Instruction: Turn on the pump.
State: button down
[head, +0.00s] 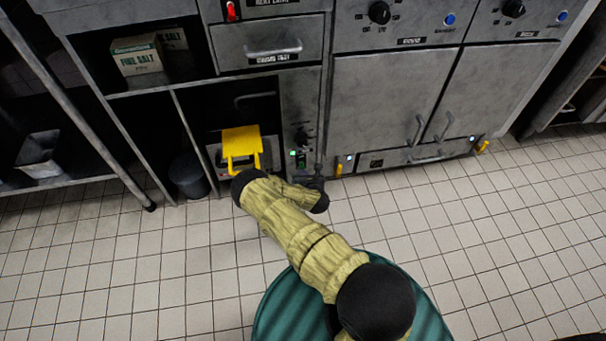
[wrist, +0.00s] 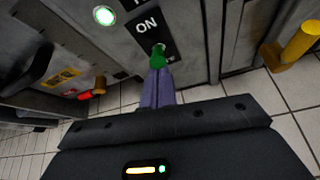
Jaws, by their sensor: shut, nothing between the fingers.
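The grey control panel (head: 300,110) at the lower middle of the head view carries a black knob and a lit green lamp (head: 292,153). In the wrist view the lamp (wrist: 104,15) glows green beside a black plate (wrist: 147,24) marked ON. A small green switch (wrist: 158,56) sits at the lower part of that plate. My gripper (wrist: 159,72) is shut, with its fingertips right at the green switch; I cannot tell whether they touch it. The fingers partly cover the lettering below ON. In the head view my gripper (head: 317,181) is low in front of the panel, partly hidden by my arm.
A yellow basket-like part (head: 241,141) sits left of the panel. A yellow handle (wrist: 301,44) stands to the right in the wrist view, and a red one (wrist: 84,96) to the left. Grey cabinet doors (head: 380,105) are right of the panel. The tiled floor (head: 510,230) is clear.

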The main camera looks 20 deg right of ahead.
notch_tip(320, 180, down, 4)
jog(key=s+a+b, duration=0.1)
jog(key=s+b, duration=0.1)
jog(key=s+r+p, duration=0.5)
jog(key=s+r, duration=0.1)
jog(key=s, duration=0.1)
jog(key=shift+s+a+r, duration=0.15)
jog(key=shift+r, duration=0.2)
